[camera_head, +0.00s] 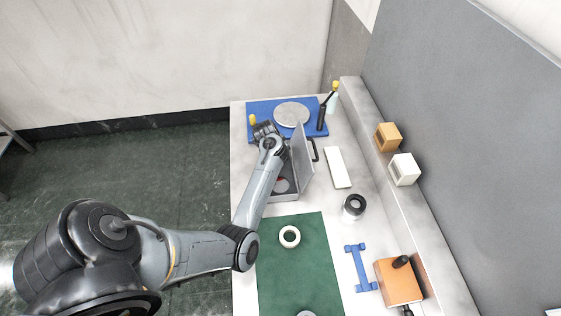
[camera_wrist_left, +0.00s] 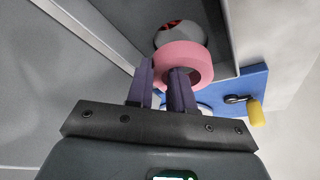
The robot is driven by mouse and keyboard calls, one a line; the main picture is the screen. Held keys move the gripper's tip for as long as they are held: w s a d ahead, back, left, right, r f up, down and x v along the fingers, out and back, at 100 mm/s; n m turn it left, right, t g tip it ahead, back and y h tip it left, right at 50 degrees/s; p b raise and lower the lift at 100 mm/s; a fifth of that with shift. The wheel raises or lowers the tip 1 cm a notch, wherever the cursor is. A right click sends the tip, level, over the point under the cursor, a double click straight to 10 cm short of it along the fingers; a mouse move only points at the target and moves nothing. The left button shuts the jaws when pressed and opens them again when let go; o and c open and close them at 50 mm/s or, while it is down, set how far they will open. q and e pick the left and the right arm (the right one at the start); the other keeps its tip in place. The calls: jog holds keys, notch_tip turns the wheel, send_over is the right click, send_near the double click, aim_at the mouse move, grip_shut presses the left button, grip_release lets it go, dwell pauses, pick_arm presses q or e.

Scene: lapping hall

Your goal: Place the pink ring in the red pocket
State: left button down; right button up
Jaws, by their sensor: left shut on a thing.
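The pink ring (camera_wrist_left: 200,55) is held at its near side between the two fingers of my left gripper (camera_wrist_left: 164,82). Just beyond it in the left wrist view is a round pocket (camera_wrist_left: 171,27) showing red and pale grey, partly covered by the ring. The pocket lies in a grey case, whose open lid (camera_head: 304,150) stands up in the head view. The ring and fingertips cannot be made out in the head view; my left arm reaches over the case's far end. My right gripper is not in view.
A blue plate (camera_head: 265,107) with a grey disc (camera_head: 291,114) lies behind the case. A green mat (camera_head: 300,265) with a white ring (camera_head: 289,237) is in front.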

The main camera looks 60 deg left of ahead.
pick_arm(q)
jog(key=shift+w+f, duration=0.15)
jog(key=shift+f, duration=0.55)
notch_tip(320, 180, down, 3)
jog(key=shift+r+b, duration=0.1)
jog(key=shift+b, duration=0.5)
jog(key=shift+f, duration=0.2)
jog(key=c, duration=1)
grip_release()
jog(key=shift+r, duration=0.1)
